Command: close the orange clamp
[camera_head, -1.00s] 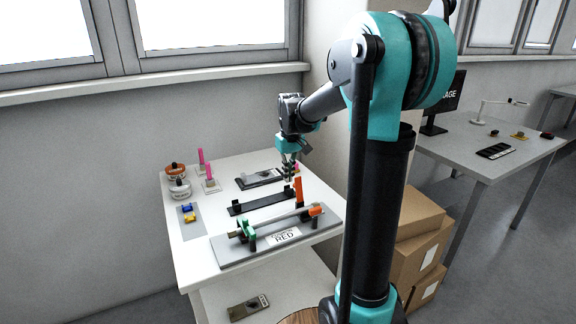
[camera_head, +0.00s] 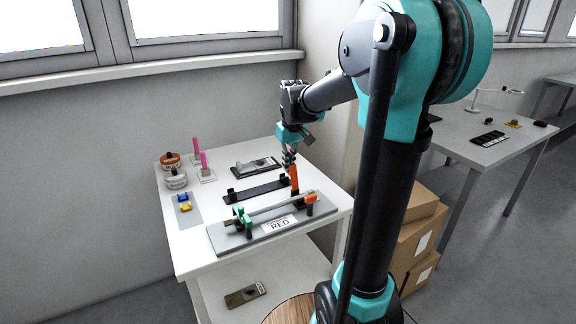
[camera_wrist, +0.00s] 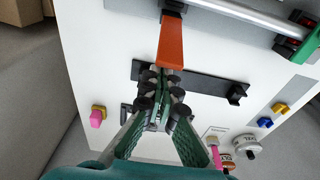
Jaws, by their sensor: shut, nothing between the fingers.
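The orange clamp's lever (camera_head: 294,179) stands upright near the right end of the grey fixture board (camera_head: 222,240). An orange piece (camera_head: 310,198) sits lower, at the right end of the silver rod (camera_head: 275,209). In the wrist view the orange lever (camera_wrist: 171,42) points toward my fingers, its wide end close to them. My gripper (camera_head: 289,166) is shut and empty, just above and behind the lever's top; it also shows in the wrist view (camera_wrist: 160,88). I cannot tell whether it touches the lever. A green clamp (camera_head: 247,222) is at the rod's left end.
A black bracket (camera_head: 258,189) lies behind the fixture. Pink posts, two round jars (camera_head: 176,180) and blue and yellow pieces (camera_head: 184,202) stand at the table's left. Cardboard boxes (camera_head: 418,240) are stacked right of the table. A window wall is behind.

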